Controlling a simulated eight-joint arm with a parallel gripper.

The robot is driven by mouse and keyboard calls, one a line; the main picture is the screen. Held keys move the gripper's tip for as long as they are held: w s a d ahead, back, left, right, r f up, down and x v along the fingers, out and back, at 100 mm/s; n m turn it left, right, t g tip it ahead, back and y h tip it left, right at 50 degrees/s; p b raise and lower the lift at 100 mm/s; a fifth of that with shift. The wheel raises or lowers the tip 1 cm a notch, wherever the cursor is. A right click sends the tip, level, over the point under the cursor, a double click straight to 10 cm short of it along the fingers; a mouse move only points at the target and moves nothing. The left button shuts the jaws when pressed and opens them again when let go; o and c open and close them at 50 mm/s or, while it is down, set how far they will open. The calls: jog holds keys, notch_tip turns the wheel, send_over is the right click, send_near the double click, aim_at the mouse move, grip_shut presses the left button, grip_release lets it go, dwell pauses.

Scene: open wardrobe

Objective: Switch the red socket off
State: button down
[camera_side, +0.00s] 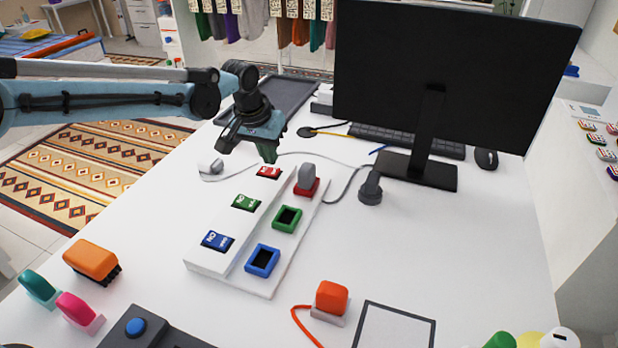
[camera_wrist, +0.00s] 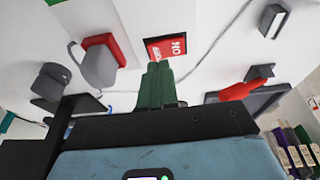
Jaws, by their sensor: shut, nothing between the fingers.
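The white power strip (camera_side: 225,262) lies on the table. It has a red switch (camera_side: 269,172) at its far end, also in the wrist view (camera_wrist: 165,47), with white lettering. The red socket (camera_side: 306,190) sits right of that switch, with a grey plug (camera_side: 307,175) in it; the plug also shows in the wrist view (camera_wrist: 98,66). My gripper (camera_side: 269,158) has green fingers, shut and empty, pointing down just above the red switch. In the wrist view the fingertips (camera_wrist: 158,66) overlap the switch's edge; I cannot tell whether they touch.
A green switch (camera_side: 246,203) and a blue switch (camera_side: 217,241) sit nearer, beside empty green (camera_side: 286,219) and blue (camera_side: 262,260) sockets. A loose dark grey plug (camera_side: 370,188) stands to the right. A monitor (camera_side: 455,75) stands behind.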

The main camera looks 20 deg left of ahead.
jog(key=shift+d+f, duration=0.1)
jog(key=shift+f, duration=0.75)
jog(key=shift+d+f, duration=0.2)
jog(key=shift+f, duration=0.15)
jog(key=shift+a, duration=0.2)
jog(key=shift+a+r, duration=0.2)
jog(key=shift+a, duration=0.4)
jog(key=shift+r, duration=0.1)
jog(key=w+d+v, duration=0.1)
jog(key=d+v, duration=0.2)
jog(key=v, duration=1)
jog(key=shift+r, duration=0.4)
